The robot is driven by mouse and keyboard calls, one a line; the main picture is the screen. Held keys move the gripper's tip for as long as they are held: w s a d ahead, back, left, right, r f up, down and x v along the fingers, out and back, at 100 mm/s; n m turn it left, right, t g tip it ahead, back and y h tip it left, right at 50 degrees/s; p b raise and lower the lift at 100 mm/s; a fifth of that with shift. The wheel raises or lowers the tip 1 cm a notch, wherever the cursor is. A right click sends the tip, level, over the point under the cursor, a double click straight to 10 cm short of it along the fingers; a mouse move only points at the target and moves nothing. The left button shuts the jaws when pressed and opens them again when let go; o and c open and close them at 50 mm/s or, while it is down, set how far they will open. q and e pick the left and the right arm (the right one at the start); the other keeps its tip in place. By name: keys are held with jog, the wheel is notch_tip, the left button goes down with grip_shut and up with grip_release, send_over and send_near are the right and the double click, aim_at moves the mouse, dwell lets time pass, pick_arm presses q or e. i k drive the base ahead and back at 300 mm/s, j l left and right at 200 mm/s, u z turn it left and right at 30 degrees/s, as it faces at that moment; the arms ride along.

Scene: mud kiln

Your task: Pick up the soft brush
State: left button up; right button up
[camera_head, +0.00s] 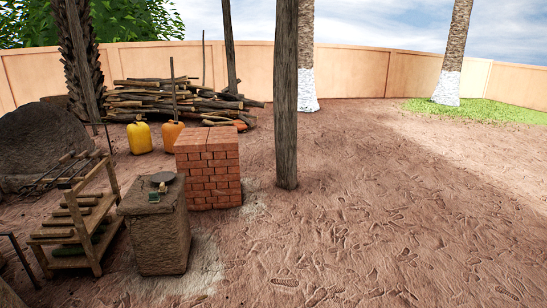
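I cannot make out the soft brush for certain. A rough brown block stand (160,240) on the left bears a dark round disc (163,177), a small green item (154,197) and a small pale item (162,187). These are too small to identify, and the pale one may be a brush. A wooden rack (97,235) left of the stand holds several long items on its shelves and top. Neither of my grippers is in view.
A red brick stack (210,175) stands behind the block stand. A wooden post (286,110) rises near the middle. Yellow (140,138) and orange (171,138) jugs stand before a log pile (190,101). A dark mound (40,142) is at left. Open dirt lies right.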

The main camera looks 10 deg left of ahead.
aim_at(154, 197)
jog(key=i+j+u, duration=0.2)
jog(key=i+u, duration=0.2)
jog(key=i, duration=0.3)
jog(key=i+u, duration=0.4)
jog(key=i, duration=0.3)
jog(key=i+l+u, duration=0.25)
jog(key=i+u, duration=0.15)
jog(key=i, duration=0.25)
